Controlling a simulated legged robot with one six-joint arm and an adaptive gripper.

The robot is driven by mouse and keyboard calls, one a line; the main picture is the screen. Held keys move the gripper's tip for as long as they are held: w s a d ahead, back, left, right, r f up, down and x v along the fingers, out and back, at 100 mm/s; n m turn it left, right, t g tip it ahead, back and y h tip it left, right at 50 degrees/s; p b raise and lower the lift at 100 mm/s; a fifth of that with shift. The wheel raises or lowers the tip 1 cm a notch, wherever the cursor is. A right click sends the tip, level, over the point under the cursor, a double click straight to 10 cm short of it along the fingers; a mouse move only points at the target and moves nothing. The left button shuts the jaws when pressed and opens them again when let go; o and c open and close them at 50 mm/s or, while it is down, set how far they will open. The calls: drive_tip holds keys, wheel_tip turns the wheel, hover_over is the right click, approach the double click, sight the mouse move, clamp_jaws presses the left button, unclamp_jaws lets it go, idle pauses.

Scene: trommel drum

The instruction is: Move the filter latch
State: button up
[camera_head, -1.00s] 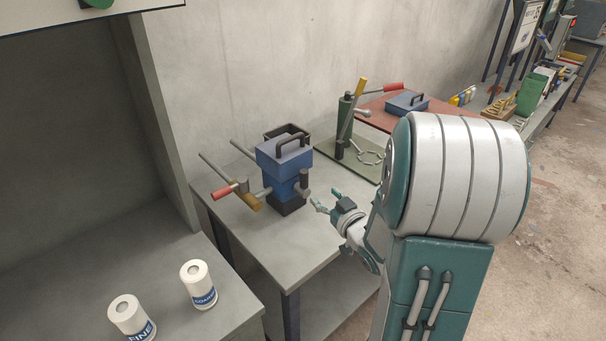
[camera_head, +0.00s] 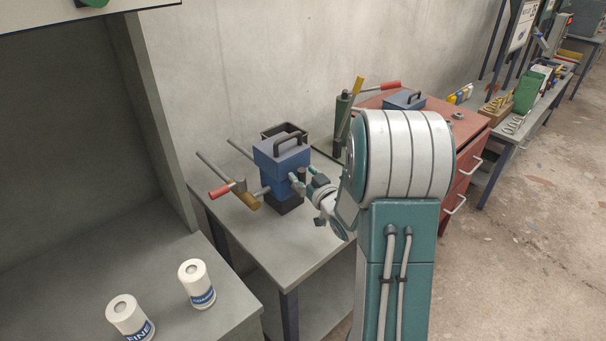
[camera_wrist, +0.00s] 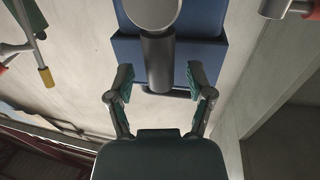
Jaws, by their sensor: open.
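A blue box-shaped unit (camera_head: 283,152) with a black top handle stands on the grey bench; it also fills the top of the wrist view (camera_wrist: 205,22). On its side facing my gripper is a dark grey cylindrical latch handle (camera_wrist: 158,62) with a round pale grey end (camera_wrist: 152,10). My gripper (camera_wrist: 158,85) is open, one finger on each side of the cylinder, with visible gaps. In the head view my gripper (camera_head: 303,178) is close against the right side of the unit and partly hides the latch.
A rod with a red grip (camera_head: 220,191) and a yellow-brown bar stick out left of the unit. A green post tool (camera_head: 341,120) stands behind my arm. Two white canisters (camera_head: 197,283) are on the front-left bench. The grey bench (camera_head: 290,250) is clear in front.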

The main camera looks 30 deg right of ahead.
sight(307, 166)
drive_tip(key=shift+w, duration=0.1)
clamp_jaws()
idle(0.3)
drive_tip(key=d+m, duration=0.1)
drive_tip(key=m, duration=0.1)
drive_tip(key=d+f+m+g, duration=0.1)
drive_tip(key=d+m, duration=0.1)
drive_tip(key=m, duration=0.1)
drive_tip(key=d+m, duration=0.1)
drive_tip(key=m, duration=0.2)
drive_tip(key=shift+w+d+f+g+y, duration=0.15)
drive_tip(key=shift+w+f+g+y, duration=0.15)
drive_tip(key=shift+w+y, duration=0.1)
drive_tip(key=shift+w+d+f+m+g+y, duration=0.15)
drive_tip(key=shift+d+f+m+y, duration=0.2)
drive_tip(key=shift+f+m, duration=0.65)
drive_tip(key=shift+s+d+f+m+g+y, duration=0.1)
drive_tip(key=shift+d+f+m+y, duration=0.3)
drive_tip(key=shift+m, duration=1.2)
drive_tip(key=shift+w+d+f+m+g+y, duration=0.1)
drive_tip(key=shift+d+f+m+g+y, duration=0.2)
drive_tip(key=shift+f+m, duration=0.75)
drive_tip(key=shift+a+r+m, duration=0.15)
drive_tip(key=shift+r+m, duration=0.05)
drive_tip(key=shift+m, duration=0.15)
